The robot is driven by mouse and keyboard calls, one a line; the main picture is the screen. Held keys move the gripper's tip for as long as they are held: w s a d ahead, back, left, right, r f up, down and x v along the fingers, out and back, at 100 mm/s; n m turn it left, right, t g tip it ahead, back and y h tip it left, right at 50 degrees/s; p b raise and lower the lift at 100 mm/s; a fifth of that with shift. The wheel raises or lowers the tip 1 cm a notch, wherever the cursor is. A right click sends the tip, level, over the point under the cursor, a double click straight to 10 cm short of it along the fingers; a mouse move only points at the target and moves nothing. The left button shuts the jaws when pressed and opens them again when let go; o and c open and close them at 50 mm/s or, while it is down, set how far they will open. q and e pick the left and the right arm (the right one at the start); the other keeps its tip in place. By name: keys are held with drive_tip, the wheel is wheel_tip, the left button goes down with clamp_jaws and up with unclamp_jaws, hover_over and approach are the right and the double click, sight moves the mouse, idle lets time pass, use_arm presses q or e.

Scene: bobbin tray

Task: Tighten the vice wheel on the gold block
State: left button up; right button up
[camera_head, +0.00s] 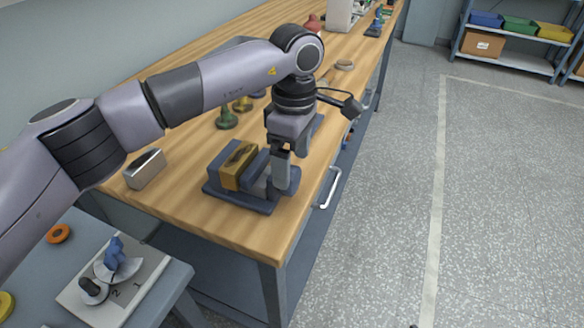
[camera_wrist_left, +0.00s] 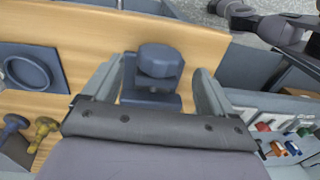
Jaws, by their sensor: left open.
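The gold block (camera_head: 239,165) sits between the jaws of the blue-grey vice (camera_head: 238,202) near the bench's front corner. The vice wheel (camera_head: 293,181) is on the vice's right side, partly hidden by my gripper. In the left wrist view, a blue-grey faceted knob (camera_wrist_left: 160,60), which looks like the wheel, lies between my spread fingers with gaps on both sides. My left gripper (camera_head: 285,182) points down at the wheel and is open. Contact with the wheel cannot be told. The gold block is out of the wrist view.
A lower table at bottom left bears a white board (camera_head: 140,283) with blue and dark pieces. A drawer handle (camera_head: 331,188) sticks out from the bench front.

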sight(293, 168)
use_arm(q)
drive_tip(key=shift+s+f+p, duration=0.1)
drive_tip(key=shift+f+p, duration=0.2)
drive_tip(key=shift+f, duration=1.75)
drive_tip(key=c, duration=1.1)
drive_tip(key=shift+o, duration=0.3)
drive_tip(key=shift+f+g+b, duration=0.15)
drive_tip(key=shift+g+b, duration=0.25)
drive_tip(key=shift+b, duration=0.15)
drive_tip(key=shift+w+g+y+b, duration=0.2)
drive_tip(key=shift+g+y+b, duration=0.3)
drive_tip(key=shift+g+b, duration=0.45)
drive_tip(key=o, duration=1)
drive_tip(key=shift+o, duration=0.2)
